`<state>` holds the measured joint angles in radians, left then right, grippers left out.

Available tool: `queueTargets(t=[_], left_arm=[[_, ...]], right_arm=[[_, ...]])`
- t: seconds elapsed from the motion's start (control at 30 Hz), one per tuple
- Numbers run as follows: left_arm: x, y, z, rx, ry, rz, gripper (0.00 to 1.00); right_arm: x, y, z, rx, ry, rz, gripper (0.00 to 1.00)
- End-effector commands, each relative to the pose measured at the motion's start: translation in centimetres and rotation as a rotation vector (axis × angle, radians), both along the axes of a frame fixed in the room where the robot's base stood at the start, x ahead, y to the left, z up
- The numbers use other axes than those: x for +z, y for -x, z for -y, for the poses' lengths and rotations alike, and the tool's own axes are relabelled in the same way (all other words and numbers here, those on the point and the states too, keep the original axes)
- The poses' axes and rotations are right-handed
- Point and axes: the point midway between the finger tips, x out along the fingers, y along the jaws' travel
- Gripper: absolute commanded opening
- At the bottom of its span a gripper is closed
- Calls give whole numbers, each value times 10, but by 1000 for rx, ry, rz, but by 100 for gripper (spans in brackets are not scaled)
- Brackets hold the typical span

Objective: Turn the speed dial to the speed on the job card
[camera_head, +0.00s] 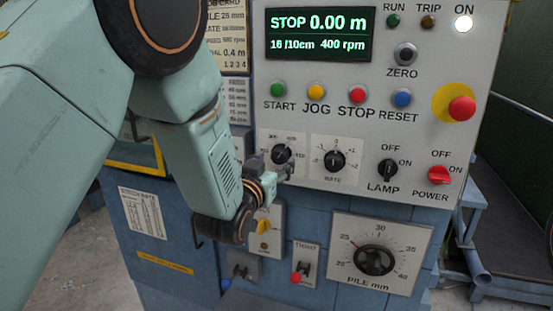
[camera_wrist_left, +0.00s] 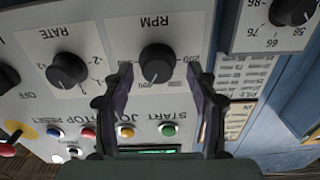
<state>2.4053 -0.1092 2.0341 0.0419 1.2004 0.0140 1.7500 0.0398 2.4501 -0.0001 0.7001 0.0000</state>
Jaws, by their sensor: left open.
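The speed dial (camera_head: 281,154) is a small black knob on a white plate, left of the rate dial; the plate reads RPM in the left wrist view, where the knob (camera_wrist_left: 155,62) appears upside down. My left gripper (camera_head: 273,168) is open at the dial. Its two fingers (camera_wrist_left: 160,72) stand on either side of the knob with gaps; I cannot tell whether they touch it. The job card (camera_head: 228,38) is at the upper left, partly hidden by my left arm; its speed line is too small to read surely. The display (camera_head: 319,34) reads STOP, 0.00 m, 16/10cm, 400 rpm. My right gripper is out of view.
The rate dial (camera_head: 334,162) sits close right of the speed dial. Start, jog, stop and reset buttons (camera_head: 316,91) line up above. Lamp (camera_head: 388,169) and power (camera_head: 438,175) switches are further right. The large pile dial (camera_head: 374,260) is below. A red emergency knob (camera_head: 462,108) protrudes at right.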

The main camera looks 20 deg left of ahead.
Motion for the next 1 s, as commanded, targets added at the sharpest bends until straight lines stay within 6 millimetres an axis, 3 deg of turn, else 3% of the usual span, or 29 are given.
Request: queueTargets(t=[0.2, 0.47, 1.0], left_arm=[[0, -14, 2, 0, 0, 0, 58], [0, -15, 4, 0, -1, -1, 58], [0, -15, 4, 0, -1, 0, 14]], right_arm=[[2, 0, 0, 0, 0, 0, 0], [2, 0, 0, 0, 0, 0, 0], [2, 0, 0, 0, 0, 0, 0]])
